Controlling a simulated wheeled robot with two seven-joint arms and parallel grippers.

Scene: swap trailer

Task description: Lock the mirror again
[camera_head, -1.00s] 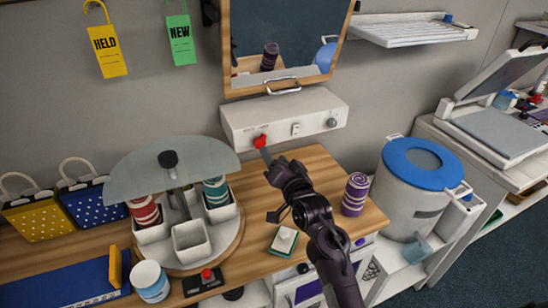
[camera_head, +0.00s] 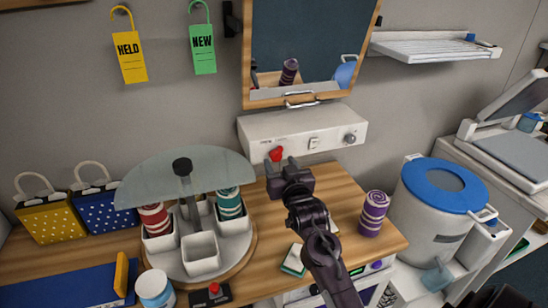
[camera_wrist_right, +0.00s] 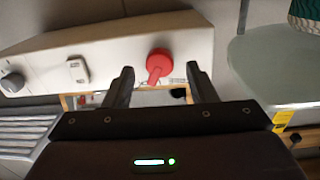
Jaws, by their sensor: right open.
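The mirror (camera_head: 312,45) has a wooden frame and a metal handle (camera_head: 302,101) at its lower edge, above a white wall box (camera_head: 330,126). A red lever knob (camera_head: 276,153) is at the box's left end. My right gripper (camera_head: 283,163) is open just in front of the red knob. In the right wrist view, the red knob (camera_wrist_right: 159,65) shows between the two spread fingers (camera_wrist_right: 158,80), with visible gaps on both sides. I cannot tell how deep the knob sits between them. My left gripper is not in view.
The box also has a switch (camera_head: 314,143) and a grey dial (camera_head: 349,139). A turntable (camera_head: 240,252) with white cups and a glass top (camera_head: 185,173) stands left of my right arm. A purple striped roll (camera_head: 374,214) stands to the right. A blue-lidded bin (camera_head: 412,207) is further right.

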